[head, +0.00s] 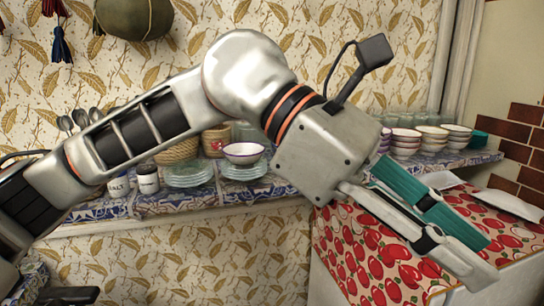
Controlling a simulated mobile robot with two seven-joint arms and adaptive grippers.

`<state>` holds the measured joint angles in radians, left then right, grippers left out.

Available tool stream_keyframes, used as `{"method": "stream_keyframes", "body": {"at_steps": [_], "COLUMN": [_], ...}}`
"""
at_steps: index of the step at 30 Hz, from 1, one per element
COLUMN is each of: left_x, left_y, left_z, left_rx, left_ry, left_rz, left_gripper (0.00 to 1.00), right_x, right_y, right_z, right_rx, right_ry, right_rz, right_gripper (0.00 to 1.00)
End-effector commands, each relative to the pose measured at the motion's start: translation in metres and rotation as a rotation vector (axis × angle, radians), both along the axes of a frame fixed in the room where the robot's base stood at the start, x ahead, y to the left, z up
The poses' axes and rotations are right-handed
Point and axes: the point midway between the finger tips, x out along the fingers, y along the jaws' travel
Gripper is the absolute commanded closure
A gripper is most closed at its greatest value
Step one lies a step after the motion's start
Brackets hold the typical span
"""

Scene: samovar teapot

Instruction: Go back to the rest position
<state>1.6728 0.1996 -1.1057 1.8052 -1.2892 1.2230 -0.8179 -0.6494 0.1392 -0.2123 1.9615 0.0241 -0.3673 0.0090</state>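My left gripper (462,238) is at the right of the head view, at the end of my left arm, which crosses the picture from the left. I see no object clearly held.
A blue-patterned tiled shelf (262,190) runs along the wall behind my arm. It bears glass plates (188,174), a bowl (243,152), jars (147,180) and stacked bowls (405,140). A cloth-covered surface with white dishes (515,203) lies at the right.

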Motion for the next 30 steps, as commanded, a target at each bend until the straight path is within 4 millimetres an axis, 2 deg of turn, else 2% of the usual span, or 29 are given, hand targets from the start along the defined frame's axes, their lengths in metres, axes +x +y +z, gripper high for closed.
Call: {"method": "stream_keyframes", "body": {"at_steps": [4, 8, 13, 17, 20, 23, 26, 29, 30], "left_x": [0.001, 0.017, 0.055, 0.096, 0.132, 0.167, 0.202, 0.231, 0.241], "left_y": [-0.004, -0.001, 0.013, 0.032, 0.05, 0.071, 0.094, 0.12, 0.131], "left_z": [0.013, 0.026, 0.035, 0.028, 0.013, -0.013, -0.05, -0.098, -0.119], "left_rx": [-0.149, -0.271, -0.422, -0.531, -0.611, -0.688, -0.763, -0.837, -0.866], "left_ry": [0.293, 0.547, 0.887, 1.148, 1.351, 1.554, 1.755, 1.955, 2.034], "left_rz": [0.011, 0.042, 0.104, 0.167, 0.226, 0.291, 0.367, 0.45, 0.486], "left_gripper": [0.76, 0.76, 0.76, 0.76, 0.76, 0.76, 0.76, 0.76, 0.76], "right_x": [0.0, 0.0, 0.0, 0.0, 0.0, 0.001, 0.001, 0.001, 0.001], "right_y": [0.0, 0.0, 0.0, 0.0, 0.0, 0.0, 0.0, 0.0, 0.0], "right_z": [-0.001, -0.001, -0.001, 0.0, 0.001, 0.001, 0.002, 0.002, 0.002], "right_rx": [-0.001, -0.001, -0.001, 0.0, 0.0, 0.001, 0.001, 0.001, 0.001], "right_ry": [0.002, 0.002, 0.002, 0.0, -0.001, -0.002, -0.003, -0.003, -0.003], "right_rz": [0.0, 0.0, 0.0, 0.0, 0.0, 0.0, 0.0, 0.0, 0.0], "right_gripper": [0.6, 0.6, 0.6, 0.6, 0.6, 0.6, 0.6, 0.6, 0.6]}}
